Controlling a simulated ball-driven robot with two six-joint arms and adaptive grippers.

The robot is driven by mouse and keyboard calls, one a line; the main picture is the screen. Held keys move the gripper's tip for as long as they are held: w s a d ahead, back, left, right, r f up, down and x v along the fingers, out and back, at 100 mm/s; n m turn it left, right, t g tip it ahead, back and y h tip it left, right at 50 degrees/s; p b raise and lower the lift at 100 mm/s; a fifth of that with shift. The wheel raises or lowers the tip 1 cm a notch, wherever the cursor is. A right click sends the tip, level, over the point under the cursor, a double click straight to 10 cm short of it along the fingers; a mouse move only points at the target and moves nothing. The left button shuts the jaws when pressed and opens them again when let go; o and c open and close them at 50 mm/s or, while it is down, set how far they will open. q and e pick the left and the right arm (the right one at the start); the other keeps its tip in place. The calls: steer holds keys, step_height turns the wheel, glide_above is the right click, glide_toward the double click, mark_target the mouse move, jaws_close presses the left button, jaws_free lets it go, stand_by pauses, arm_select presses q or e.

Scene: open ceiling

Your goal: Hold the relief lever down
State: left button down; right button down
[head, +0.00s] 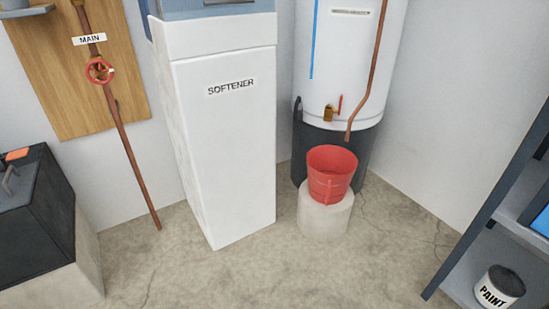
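A white water heater (345,60) stands at the back, its top cut off by the upper edge. A copper pipe (377,65) runs down its right front and ends above a red bucket (330,180). A small brass valve with a red handle (339,104) sits low on the heater's front. No lever labelled as relief shows, and the pipe's upper end is out of view. Neither of my grippers is in view.
The bucket stands on a pale round block (324,216). A white softener cabinet (222,150) is left of it. A red-wheeled MAIN valve (99,71) is on a wooden board. Shelving with a paint can (499,288) stands right, a dark chest (35,215) left. The middle floor is clear.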

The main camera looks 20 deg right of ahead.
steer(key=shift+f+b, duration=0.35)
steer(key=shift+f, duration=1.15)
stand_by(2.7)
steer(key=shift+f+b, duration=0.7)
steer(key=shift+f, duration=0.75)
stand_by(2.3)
